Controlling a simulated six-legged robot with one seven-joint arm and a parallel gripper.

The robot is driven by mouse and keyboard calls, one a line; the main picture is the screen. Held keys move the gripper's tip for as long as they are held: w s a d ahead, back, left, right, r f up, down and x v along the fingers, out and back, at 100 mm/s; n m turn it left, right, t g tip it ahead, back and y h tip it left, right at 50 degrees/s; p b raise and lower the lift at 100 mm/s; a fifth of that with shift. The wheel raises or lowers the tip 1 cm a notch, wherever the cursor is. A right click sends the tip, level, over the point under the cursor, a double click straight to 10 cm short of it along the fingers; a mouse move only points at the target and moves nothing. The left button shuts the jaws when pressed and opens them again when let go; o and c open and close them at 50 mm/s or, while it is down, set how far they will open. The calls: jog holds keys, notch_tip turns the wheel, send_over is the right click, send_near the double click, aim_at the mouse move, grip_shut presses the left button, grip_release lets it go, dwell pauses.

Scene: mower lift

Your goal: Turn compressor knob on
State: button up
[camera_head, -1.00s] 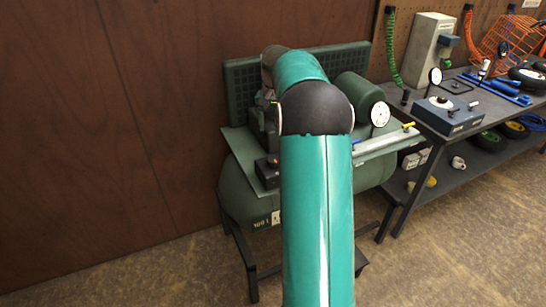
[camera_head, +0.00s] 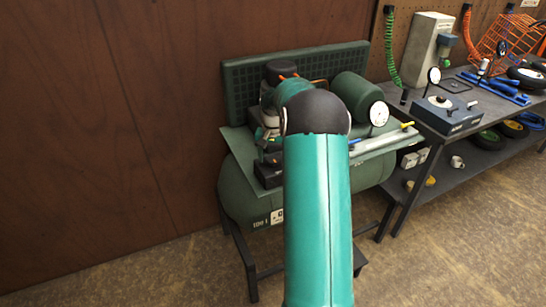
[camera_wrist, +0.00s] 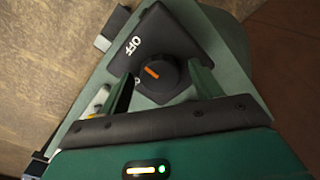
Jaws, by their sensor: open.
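The compressor (camera_head: 240,195) is a green tank unit on a dark stand in the head view, partly hidden behind my arm. Its black switch box (camera_head: 267,174) sits at the tank's left side. In the wrist view the box (camera_wrist: 172,35) carries the white word OFF and a round black knob (camera_wrist: 165,78) with an orange pointer line. The other label is mostly covered. My gripper (camera_wrist: 160,83) is open, with one finger on each side of the knob. I cannot tell whether the fingers touch it.
A dark workbench (camera_head: 470,135) with a blue gauge box (camera_head: 447,114), wheels and tools stands to the right. The compressor's white gauge (camera_head: 379,114) and a yellow-handled valve (camera_head: 407,125) are right of my arm. A brown wall is behind; floor at front left is clear.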

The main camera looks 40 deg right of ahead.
jog(key=c, duration=1)
jog(key=shift+n, duration=0.4)
jog(key=n, duration=1.2)
jog(key=shift+d+n, duration=0.1)
jog(key=shift+n, duration=2.5)
jog(key=shift+r, duration=0.1)
